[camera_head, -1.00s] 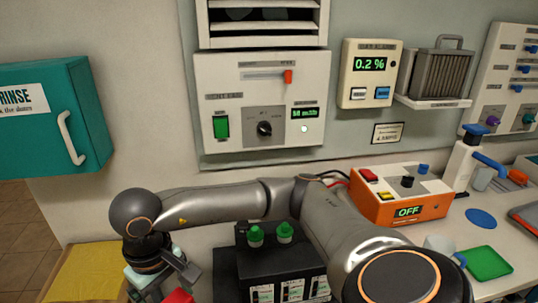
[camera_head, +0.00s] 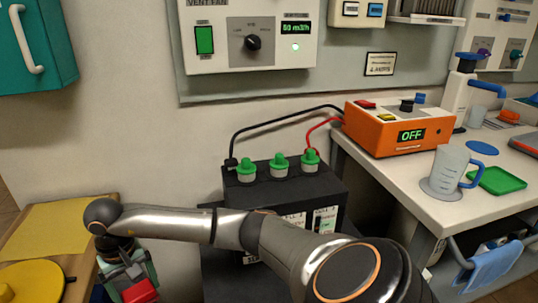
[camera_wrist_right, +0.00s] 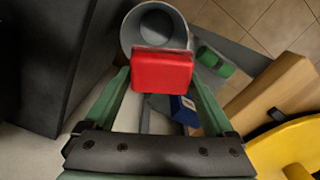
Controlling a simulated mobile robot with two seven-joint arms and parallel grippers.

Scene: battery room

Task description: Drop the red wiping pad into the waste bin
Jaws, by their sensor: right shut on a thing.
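The red wiping pad (camera_wrist_right: 162,71) is held between the green fingers of my right gripper (camera_wrist_right: 160,80). In the head view the pad (camera_head: 140,291) shows at the lower left, below my right gripper (camera_head: 134,280). The waste bin seems to be the round grey container (camera_wrist_right: 128,34) in the right wrist view. It lies beyond the pad, which covers part of its near rim. Pad and bin look apart, but I cannot tell the gap. My left gripper is not in view.
A wooden stand (camera_head: 80,218) with a yellow sheet and a round yellow object (camera_head: 32,284) is at the left. A black battery box (camera_head: 315,190) with green caps stands behind my arm. The bench (camera_head: 400,190) at right carries an orange charger (camera_head: 400,127) and a jug (camera_head: 447,170).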

